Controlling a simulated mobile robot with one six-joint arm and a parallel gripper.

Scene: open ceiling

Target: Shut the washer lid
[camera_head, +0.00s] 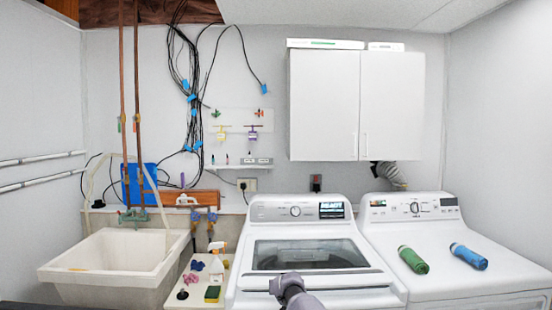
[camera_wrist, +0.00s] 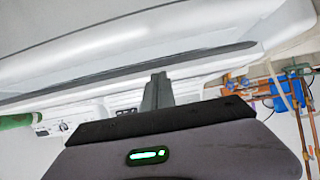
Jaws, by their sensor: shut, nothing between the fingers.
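The white washer (camera_head: 253,292) stands in the middle of the head view. Its lid, with a dark glass window (camera_head: 310,255), looks to lie flat or nearly flat over the top; I cannot tell if it is fully seated.
A white dryer (camera_head: 480,290) stands to the right, with a green bottle (camera_head: 412,260) and a blue bottle (camera_head: 468,256) lying on top. To the left are a small shelf with a sponge (camera_head: 212,294) and spray bottle, then a utility sink (camera_head: 60,272). A closed cabinet (camera_head: 325,105) hangs above.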

